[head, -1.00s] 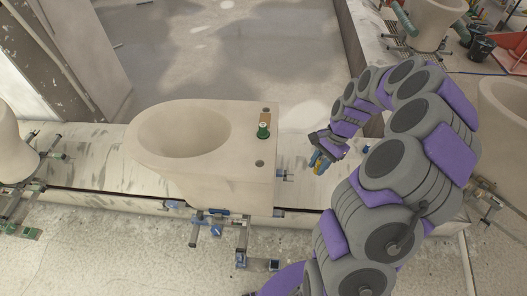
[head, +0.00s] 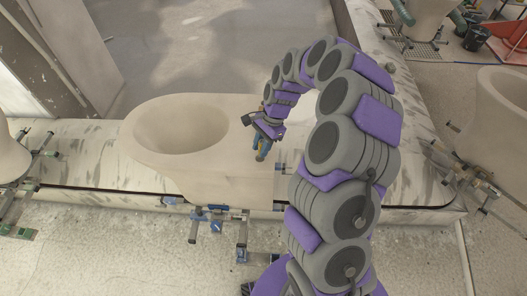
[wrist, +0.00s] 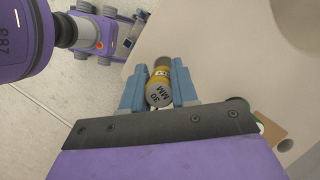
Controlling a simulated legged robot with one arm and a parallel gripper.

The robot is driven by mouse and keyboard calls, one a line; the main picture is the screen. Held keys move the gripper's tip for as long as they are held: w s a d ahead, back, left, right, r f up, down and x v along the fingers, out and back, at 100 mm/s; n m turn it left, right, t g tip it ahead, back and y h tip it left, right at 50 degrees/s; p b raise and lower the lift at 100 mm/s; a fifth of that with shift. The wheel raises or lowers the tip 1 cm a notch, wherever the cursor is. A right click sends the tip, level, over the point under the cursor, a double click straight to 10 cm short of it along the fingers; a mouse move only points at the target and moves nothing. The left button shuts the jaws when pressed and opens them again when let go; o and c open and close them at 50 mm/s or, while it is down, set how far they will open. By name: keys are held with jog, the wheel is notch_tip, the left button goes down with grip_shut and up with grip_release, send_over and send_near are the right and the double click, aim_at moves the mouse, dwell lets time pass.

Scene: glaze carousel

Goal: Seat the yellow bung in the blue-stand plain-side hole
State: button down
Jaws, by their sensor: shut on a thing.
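My gripper (wrist: 158,88) is shut on the yellow bung (wrist: 160,80), which shows a grey end marked "30 MM" between the blue jaws. In the head view my gripper (head: 262,148) is over the right end of the pale toilet bowl (head: 190,165), which stands on a stand with blue clamps (head: 212,210). A green-topped bung (wrist: 240,103) is on the bowl's top, partly hidden by my gripper, beside a tan tag (wrist: 270,130) and an open hole (wrist: 285,145). The hole away from the tag is hidden by my gripper; I cannot tell the gap to it.
Another pale bowl (head: 10,160) with green-ended clamps stands at the far left. One more (head: 503,105) stands at the right on a stand.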

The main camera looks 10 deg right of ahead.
aim_at(249, 163)
jog(key=a+f, duration=0.2)
jog(key=a, duration=0.1)
jog(key=shift+f, duration=0.1)
jog(key=shift+s+d+f, duration=0.1)
jog(key=shift+d+f, duration=0.25)
jog(key=shift+d, duration=0.25)
jog(key=shift+s+d+f, duration=0.1)
jog(key=shift+d+f, duration=0.2)
jog(key=shift+d, duration=0.25)
jog(key=c, duration=1.2)
grip_release()
jog(key=shift+w+d+f, duration=0.15)
jog(key=shift+d, duration=0.3)
jog(key=o, duration=0.3)
jog(key=shift+a, duration=0.15)
jog(key=shift+o, duration=0.2)
jog(key=shift+a, duration=0.5)
